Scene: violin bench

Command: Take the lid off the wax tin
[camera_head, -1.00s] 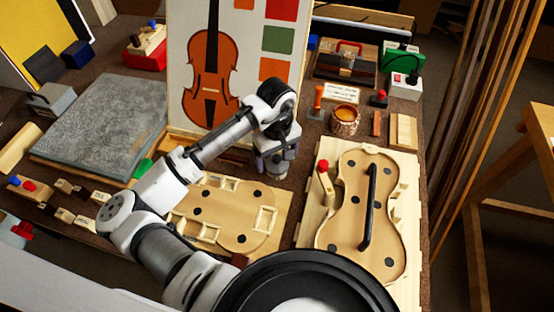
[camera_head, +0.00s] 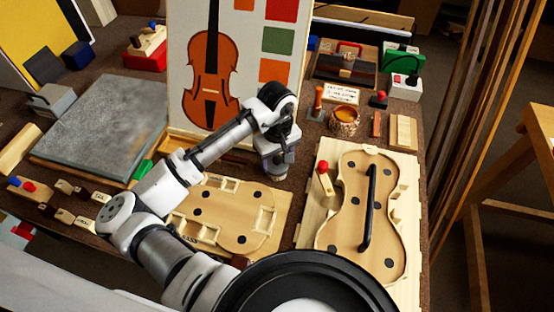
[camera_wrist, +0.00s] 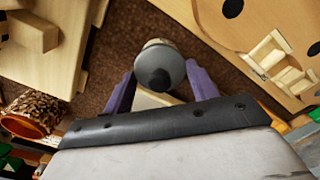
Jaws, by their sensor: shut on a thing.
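In the head view my gripper (camera_head: 275,166) is low over the bench, between the violin picture and the left violin-shaped form, and the arm hides the held piece there. A round pot (camera_head: 344,122) with amber content stands open at the back right; it also shows in the wrist view (camera_wrist: 30,113).
The left wooden form (camera_head: 240,225) lies just in front of my gripper. The right form (camera_head: 385,225), with a black bar, lies to its right. The violin panel (camera_head: 205,80) stands close behind. A grey slab (camera_head: 100,125) lies at left.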

